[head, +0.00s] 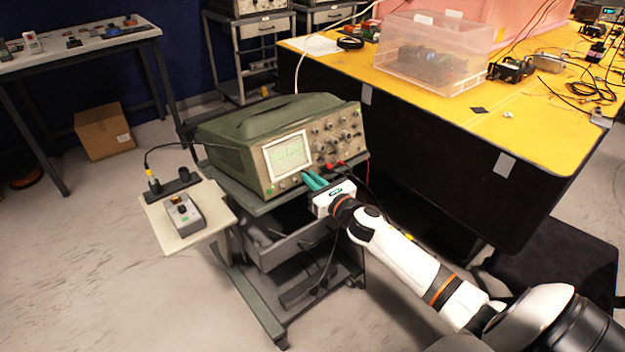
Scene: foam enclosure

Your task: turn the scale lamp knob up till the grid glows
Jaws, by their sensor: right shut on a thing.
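The green oscilloscope (240,145) stands on a grey cart, its front panel facing right. Its screen (288,155) is pale green with faint marks; at this size I cannot tell how brightly the grid is lit. My right gripper (310,179) reaches in from the lower right, with its teal fingers at the lower edge of the front panel, just below the screen's right corner. The fingers are shut on a small knob there, which they hide. The left gripper is not in view.
A side shelf (160,232) left of the cart holds a small grey box (184,215) with a knob. A red lead (343,163) hangs from the panel's right side. A yellow-topped bench (530,120) with a clear plastic bin (435,50) stands behind my right arm.

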